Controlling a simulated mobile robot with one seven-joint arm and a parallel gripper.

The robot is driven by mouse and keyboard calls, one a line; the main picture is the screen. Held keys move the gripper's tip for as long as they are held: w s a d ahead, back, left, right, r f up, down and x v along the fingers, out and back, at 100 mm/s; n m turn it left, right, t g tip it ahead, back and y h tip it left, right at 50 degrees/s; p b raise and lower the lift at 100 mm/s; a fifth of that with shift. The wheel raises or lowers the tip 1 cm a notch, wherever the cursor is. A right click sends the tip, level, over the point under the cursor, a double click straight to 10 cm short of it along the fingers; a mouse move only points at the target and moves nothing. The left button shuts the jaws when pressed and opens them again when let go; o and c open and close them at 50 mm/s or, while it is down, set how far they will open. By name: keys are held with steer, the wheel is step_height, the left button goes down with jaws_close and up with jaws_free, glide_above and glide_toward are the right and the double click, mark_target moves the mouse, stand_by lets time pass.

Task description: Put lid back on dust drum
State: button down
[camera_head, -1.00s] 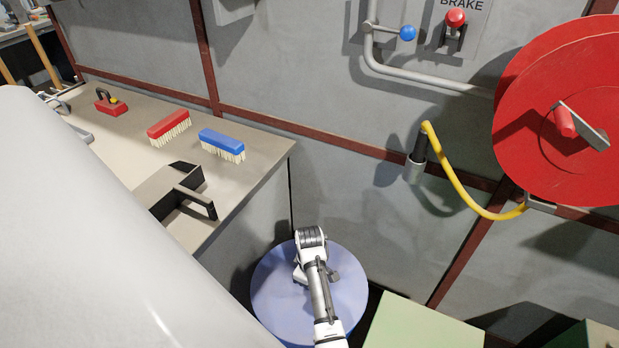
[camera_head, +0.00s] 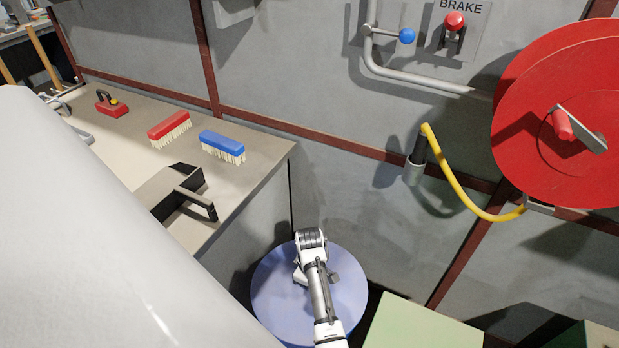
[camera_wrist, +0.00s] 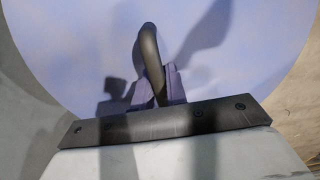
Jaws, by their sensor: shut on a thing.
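The lid is a flat, round, pale blue disc (camera_head: 272,292), seen from above at the bottom middle of the head view. It fills much of the wrist view (camera_wrist: 90,45). A dark curved handle (camera_wrist: 149,45) stands up from the lid. My gripper (camera_wrist: 157,92) is shut on this handle, its fingers around the handle's near end. In the head view my arm covers the lid's middle and hides the fingers. The drum's body is not clearly seen, and I cannot tell whether the lid rests on its rim.
A workbench (camera_head: 235,190) stands left of the lid, with a red brush (camera_head: 168,126), a blue brush (camera_head: 222,143) and a dark pan (camera_head: 165,190). A grey wall is behind. A pale green box top (camera_head: 420,325) lies close on the right. A red reel (camera_head: 550,110) hangs upper right.

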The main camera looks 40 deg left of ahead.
steer(key=c, duration=1.3)
jaws_free()
steer(key=shift+c, duration=0.2)
step_height(320, 180, up, 14)
steer(key=p, duration=0.2)
